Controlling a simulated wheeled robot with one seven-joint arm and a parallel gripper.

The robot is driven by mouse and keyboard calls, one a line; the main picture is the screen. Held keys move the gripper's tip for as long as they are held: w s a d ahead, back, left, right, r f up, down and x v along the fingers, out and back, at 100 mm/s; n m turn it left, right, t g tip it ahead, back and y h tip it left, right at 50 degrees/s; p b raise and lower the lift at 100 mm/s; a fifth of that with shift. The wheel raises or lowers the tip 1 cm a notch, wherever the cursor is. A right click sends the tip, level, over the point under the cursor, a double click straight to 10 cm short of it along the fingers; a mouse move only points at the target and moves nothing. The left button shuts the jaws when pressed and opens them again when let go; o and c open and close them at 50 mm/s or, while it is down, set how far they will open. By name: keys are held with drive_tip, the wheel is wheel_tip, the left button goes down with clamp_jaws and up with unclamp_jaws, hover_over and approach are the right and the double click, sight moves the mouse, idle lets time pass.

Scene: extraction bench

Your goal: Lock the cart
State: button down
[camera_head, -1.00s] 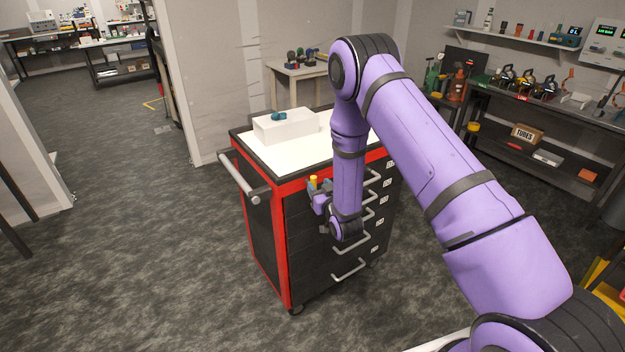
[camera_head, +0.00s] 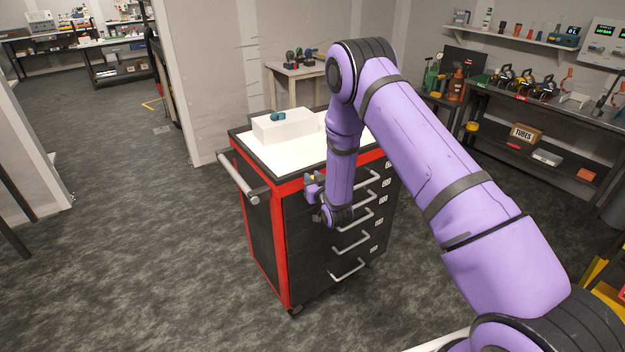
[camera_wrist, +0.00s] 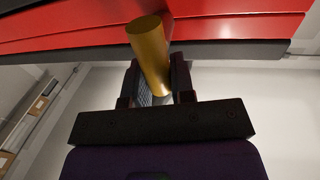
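The cart (camera_head: 268,235) is a black drawer cabinet with a red frame and a white top. It stands in front of me, its drawer fronts facing right and toward me. My gripper (camera_head: 313,187) is at the upper front of the cart, near its left front corner. In the wrist view my gripper (camera_wrist: 158,88) is shut on a brass-yellow cylinder (camera_wrist: 149,55), which sticks up between the two fingers. The cart's red edge (camera_wrist: 230,25) lies just beyond it. My forearm hides part of the drawer fronts. I cannot make out a lock or keyhole.
A white box (camera_head: 284,127) with a small teal object (camera_head: 278,117) on it sits on the cart top. A grey push handle (camera_head: 238,178) projects at the left. A small table (camera_head: 296,72) stands behind, a workbench (camera_head: 560,115) at right. The floor at left is clear.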

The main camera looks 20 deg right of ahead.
drive_tip(key=shift+d, duration=0.1)
drive_tip(key=m, duration=0.2)
drive_tip(key=d+m, duration=0.1)
drive_tip(key=m, duration=0.1)
drive_tip(key=shift+w+d+f+g, duration=0.1)
drive_tip(key=shift+w+g, duration=0.05)
drive_tip(key=shift+g, duration=0.25)
drive_tip(key=shift+w+d+f+m+g+y, duration=0.1)
drive_tip(key=shift+d+f+m+g+y, duration=0.35)
drive_tip(key=shift+m, duration=1.5)
drive_tip(key=shift+w+d+f+m+g+y, duration=0.15)
drive_tip(key=shift+f+m+y, duration=0.35)
drive_tip(key=shift+m, duration=1.5)
drive_tip(key=shift+w+d+f+m+g+y, duration=0.1)
drive_tip(key=shift+d+f+m+g+y, duration=0.3)
drive_tip(key=shift+m, duration=1.55)
drive_tip(key=shift+a+f, duration=0.15)
drive_tip(key=shift+f, duration=0.05)
drive_tip(key=c, duration=1)
unclamp_jaws()
drive_tip(key=shift+o, duration=0.2)
